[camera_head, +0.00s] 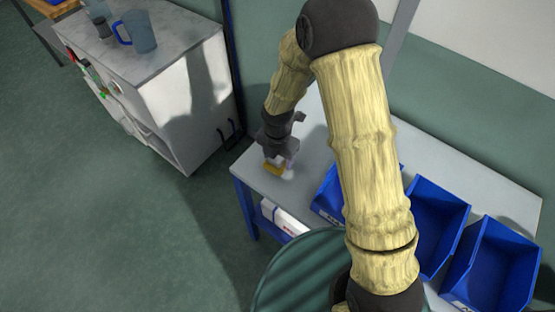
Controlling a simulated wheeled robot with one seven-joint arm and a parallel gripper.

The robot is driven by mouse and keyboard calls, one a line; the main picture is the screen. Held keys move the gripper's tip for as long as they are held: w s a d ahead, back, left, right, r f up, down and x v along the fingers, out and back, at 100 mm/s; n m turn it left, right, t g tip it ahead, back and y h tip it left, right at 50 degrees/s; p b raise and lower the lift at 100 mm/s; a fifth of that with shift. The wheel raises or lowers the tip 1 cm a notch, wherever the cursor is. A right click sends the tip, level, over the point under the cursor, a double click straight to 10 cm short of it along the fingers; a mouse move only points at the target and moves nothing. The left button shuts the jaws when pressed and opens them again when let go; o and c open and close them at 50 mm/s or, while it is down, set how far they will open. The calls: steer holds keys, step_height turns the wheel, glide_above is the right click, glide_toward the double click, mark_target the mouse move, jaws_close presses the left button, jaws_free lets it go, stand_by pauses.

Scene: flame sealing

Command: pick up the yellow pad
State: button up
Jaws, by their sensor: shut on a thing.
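The yellow pad (273,169) is a small yellow-orange piece at the left end of the grey table (316,146). My gripper (281,163) points down over the pad and is shut on it. The gripper's lower part and a pale shape beside the pad partly hide it. Whether the pad touches the tabletop or is just above it, I cannot tell.
Blue bins (427,222) stand along the table to the right, partly behind my arm. A white box (283,218) sits below the tabletop. A grey cabinet (185,108) with a blue pitcher (138,32) stands at the left. The floor at the left is clear.

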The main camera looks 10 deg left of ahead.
step_height(320, 180, up, 8)
steer(key=shift+f, duration=0.15)
stand_by(0.4)
steer(key=o, duration=0.4)
steer(key=shift+c, duration=1.4)
